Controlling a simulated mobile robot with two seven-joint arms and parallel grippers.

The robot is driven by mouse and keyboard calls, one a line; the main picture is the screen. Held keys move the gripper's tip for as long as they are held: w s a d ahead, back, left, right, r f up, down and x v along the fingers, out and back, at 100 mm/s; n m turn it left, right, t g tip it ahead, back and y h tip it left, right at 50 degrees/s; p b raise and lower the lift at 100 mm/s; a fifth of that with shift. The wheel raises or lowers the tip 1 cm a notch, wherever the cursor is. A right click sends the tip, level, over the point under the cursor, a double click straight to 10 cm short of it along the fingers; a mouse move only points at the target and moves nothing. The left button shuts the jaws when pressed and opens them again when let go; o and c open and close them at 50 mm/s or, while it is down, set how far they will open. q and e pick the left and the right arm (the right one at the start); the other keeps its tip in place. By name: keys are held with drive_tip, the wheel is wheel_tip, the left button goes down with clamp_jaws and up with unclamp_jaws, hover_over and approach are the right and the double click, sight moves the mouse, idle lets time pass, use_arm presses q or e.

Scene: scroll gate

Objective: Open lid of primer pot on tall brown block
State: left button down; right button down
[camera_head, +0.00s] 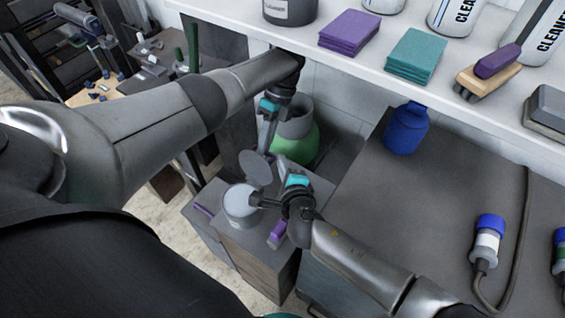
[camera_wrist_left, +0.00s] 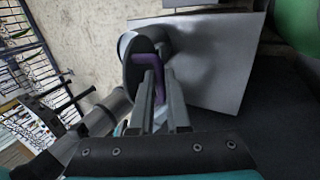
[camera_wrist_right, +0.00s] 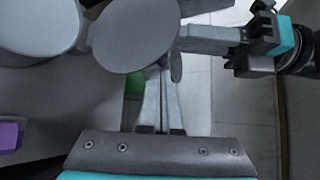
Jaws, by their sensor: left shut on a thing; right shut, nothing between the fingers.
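The primer pot (camera_head: 240,207) is a grey round pot on the tall brown block (camera_head: 270,262). Its grey disc lid (camera_head: 255,170) stands raised at the pot's far edge, and the pot's pale top shows. My left gripper (camera_head: 266,146) comes down from above behind the lid. In the left wrist view its fingers (camera_wrist_left: 160,98) are shut on a purple handle (camera_wrist_left: 157,68) beside the lid (camera_wrist_left: 137,58). My right gripper (camera_head: 285,170) is shut and empty, right of the lid. In the right wrist view its fingertips (camera_wrist_right: 162,80) are just below the lid (camera_wrist_right: 135,35); contact is unclear.
Purple pieces (camera_head: 278,233) show on the block near the pot. A green-based container (camera_head: 296,145) stands behind. A grey counter (camera_head: 440,190) with a blue bottle (camera_head: 405,132) is at right. A white shelf (camera_head: 350,62) with sponges and bottles runs above.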

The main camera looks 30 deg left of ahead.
use_arm(q)
drive_tip(key=shift+w+a+r, duration=0.1)
drive_tip(key=shift+w+r, duration=0.05)
drive_tip(key=shift+r, duration=0.05)
use_arm(e)
drive_tip(key=shift+s, duration=0.1)
